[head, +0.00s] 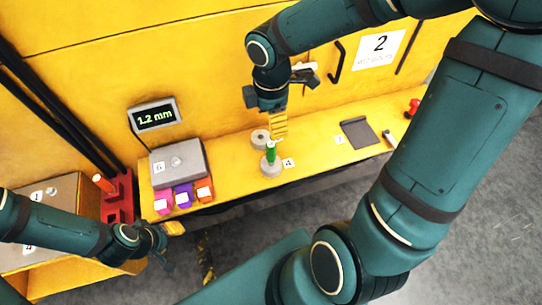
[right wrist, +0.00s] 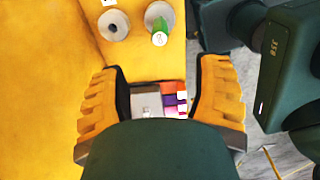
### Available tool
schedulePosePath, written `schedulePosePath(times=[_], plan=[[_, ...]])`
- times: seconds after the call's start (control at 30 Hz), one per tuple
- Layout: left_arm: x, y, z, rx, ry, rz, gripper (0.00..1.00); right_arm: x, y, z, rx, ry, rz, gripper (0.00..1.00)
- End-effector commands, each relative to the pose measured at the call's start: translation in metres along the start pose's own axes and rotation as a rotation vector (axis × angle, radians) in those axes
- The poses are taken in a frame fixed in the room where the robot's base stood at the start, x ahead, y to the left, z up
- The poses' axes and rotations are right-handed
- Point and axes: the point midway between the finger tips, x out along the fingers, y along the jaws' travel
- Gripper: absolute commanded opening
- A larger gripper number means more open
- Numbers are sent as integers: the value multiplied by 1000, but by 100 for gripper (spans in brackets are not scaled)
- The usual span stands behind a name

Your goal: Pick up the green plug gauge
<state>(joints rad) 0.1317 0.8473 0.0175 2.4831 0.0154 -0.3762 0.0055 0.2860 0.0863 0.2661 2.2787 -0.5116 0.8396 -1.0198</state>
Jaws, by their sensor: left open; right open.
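The green plug gauge (head: 270,152) stands upright at a round grey casting (head: 271,169) on the yellow bench; whether it sits in the bore I cannot tell. The right wrist view shows the gauge (right wrist: 159,38), with a white end label, beyond the fingertips. My right gripper (head: 279,125) is open and empty, just above and behind the gauge, not touching it. Its two yellow fingers (right wrist: 157,80) show wide apart in the right wrist view. My left gripper (head: 170,243) is open at the lower left, far from the gauge.
A second ring casting (head: 260,138) lies just behind. A grey box (head: 179,162) with pink, purple and orange blocks (head: 183,195) and a 1.2 mm display (head: 154,115) stand left. A dark plate (head: 359,133) lies right. A red stand (head: 117,200) is at far left.

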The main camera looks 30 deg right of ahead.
Motion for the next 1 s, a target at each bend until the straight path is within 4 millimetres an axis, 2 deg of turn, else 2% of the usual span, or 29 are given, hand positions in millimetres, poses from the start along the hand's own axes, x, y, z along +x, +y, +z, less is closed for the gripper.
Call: schedulePosePath(times=[0.3,0.57,0.83,1.0], plan=[[16,-5,4,2,-4,-1,47,59,-1,0,-1,0,-4,64],[20,-7,6,5,-11,0,47,77,0,0,-1,1,-1,64],[32,-11,12,8,-22,1,47,114,0,0,-1,0,-4,64],[35,-12,14,9,-27,1,47,127,1,0,0,0,-2,64]])
